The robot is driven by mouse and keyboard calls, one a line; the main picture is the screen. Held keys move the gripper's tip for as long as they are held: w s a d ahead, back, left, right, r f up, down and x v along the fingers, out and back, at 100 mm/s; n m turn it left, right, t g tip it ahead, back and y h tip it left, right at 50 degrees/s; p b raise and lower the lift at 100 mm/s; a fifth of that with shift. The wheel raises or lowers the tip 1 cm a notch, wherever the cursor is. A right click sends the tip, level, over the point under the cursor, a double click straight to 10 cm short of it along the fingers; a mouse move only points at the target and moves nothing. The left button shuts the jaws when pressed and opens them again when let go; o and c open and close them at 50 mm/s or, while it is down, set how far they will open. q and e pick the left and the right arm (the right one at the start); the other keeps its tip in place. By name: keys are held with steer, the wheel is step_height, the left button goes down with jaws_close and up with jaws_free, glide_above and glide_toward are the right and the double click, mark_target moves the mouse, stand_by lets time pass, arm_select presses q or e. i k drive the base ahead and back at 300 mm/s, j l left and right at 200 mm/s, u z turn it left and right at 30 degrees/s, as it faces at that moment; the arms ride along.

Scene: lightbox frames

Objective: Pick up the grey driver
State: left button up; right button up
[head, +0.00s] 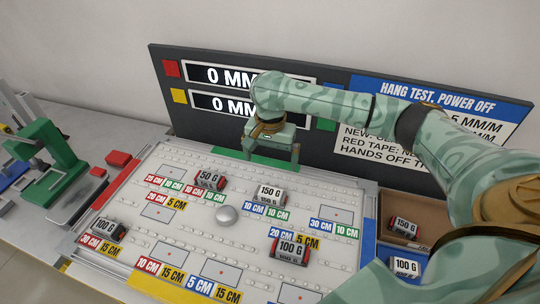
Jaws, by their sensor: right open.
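I cannot make out a grey driver anywhere in the head view; my right arm hides part of the right side. My right gripper (271,152) is open with its fingers pointing down, over the far edge of the white perforated board (190,222), by a green strip (228,154). Nothing shows between its fingers. My left gripper is not in view.
A dark display panel (190,100) stands behind. A cardboard box (400,220) is at right, a green device (48,160) at left.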

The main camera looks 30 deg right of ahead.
mark_target(296, 252)
steer(key=z, duration=1.3)
